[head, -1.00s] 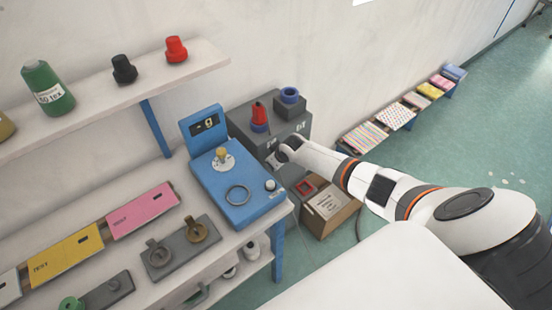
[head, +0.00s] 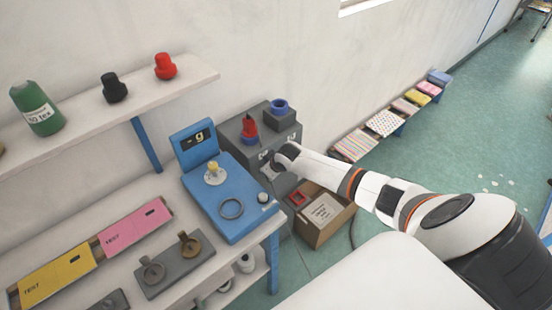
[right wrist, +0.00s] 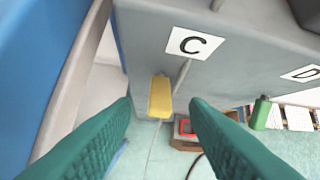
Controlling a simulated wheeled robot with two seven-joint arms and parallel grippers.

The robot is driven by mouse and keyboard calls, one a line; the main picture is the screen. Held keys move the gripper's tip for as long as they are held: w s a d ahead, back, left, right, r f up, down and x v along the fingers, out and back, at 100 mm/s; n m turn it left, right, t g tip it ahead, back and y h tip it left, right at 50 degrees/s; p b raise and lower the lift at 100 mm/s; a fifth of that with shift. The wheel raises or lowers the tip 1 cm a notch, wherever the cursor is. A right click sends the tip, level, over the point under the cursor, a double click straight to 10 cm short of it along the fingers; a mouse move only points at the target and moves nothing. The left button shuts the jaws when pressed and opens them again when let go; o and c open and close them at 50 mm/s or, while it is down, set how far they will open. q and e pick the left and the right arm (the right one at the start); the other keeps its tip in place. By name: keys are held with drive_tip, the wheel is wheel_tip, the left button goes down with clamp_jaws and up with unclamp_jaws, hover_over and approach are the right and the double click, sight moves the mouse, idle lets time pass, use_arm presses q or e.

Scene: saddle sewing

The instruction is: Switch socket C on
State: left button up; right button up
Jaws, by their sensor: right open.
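The grey cabinet (head: 232,130) stands beside the blue scale, and its front faces my right arm. In the right wrist view a white label C (right wrist: 194,44) is on the cabinet's grey face. My left gripper is not in view.
A green-ended lever (right wrist: 261,112) hangs near label D (right wrist: 302,73), to the right. The blue scale (head: 222,190) stands close at the left. An open cardboard box (head: 325,215) is on the floor below.

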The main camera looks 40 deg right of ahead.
drive_tip(key=v, duration=0.8)
idle(0.4)
